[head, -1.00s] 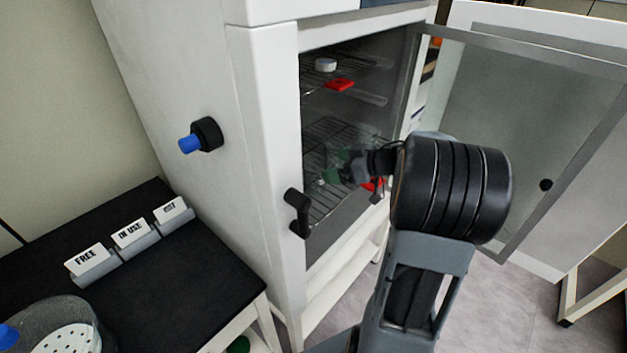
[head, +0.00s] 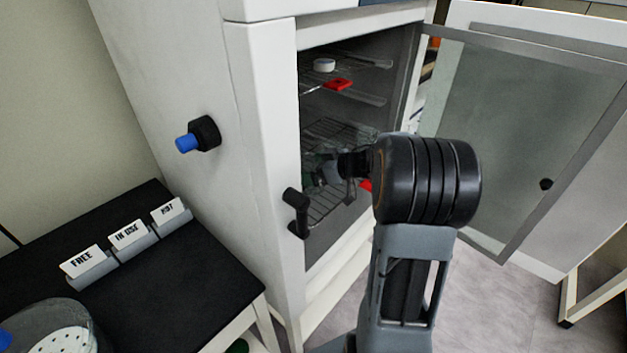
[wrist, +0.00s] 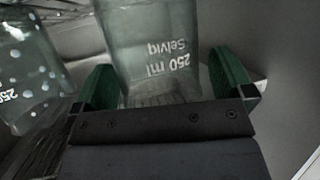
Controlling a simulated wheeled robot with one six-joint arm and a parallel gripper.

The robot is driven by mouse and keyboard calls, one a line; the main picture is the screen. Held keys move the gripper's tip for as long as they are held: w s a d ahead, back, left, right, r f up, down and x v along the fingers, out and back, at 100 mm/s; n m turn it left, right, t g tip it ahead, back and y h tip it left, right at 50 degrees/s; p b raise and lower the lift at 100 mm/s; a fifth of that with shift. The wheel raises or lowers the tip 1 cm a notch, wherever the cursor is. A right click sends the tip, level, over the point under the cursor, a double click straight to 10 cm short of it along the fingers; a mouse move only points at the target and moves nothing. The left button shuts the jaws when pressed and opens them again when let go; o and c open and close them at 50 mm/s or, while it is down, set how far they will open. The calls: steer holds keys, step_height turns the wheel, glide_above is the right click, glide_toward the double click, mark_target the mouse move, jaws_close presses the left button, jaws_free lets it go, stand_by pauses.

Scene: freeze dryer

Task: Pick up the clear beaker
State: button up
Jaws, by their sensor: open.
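A clear beaker (wrist: 150,40) marked 250 ml stands between the two green fingers of my gripper (wrist: 165,82) in the wrist view. The fingers are open, one on each side of it; I cannot tell whether either touches the glass. A second glass beaker (wrist: 28,72), with white spots on its wall, is at the left, outside the left finger. In the head view my gripper (head: 318,177) reaches into the cabinet at the lower wire shelf (head: 322,208), and my wrist hides most of the glassware there.
The cabinet's glass door (head: 520,140) stands open at the right. A black handle (head: 297,212) is on the left front edge. A red piece (head: 338,84) and a white round item (head: 324,65) sit on the upper shelf. A black table with label holders (head: 128,238) is at left.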

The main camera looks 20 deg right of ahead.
steer(key=shift+c, duration=0.4)
steer(key=c, duration=0.9)
steer(key=shift+c, duration=0.3)
steer(key=shift+r, duration=0.15)
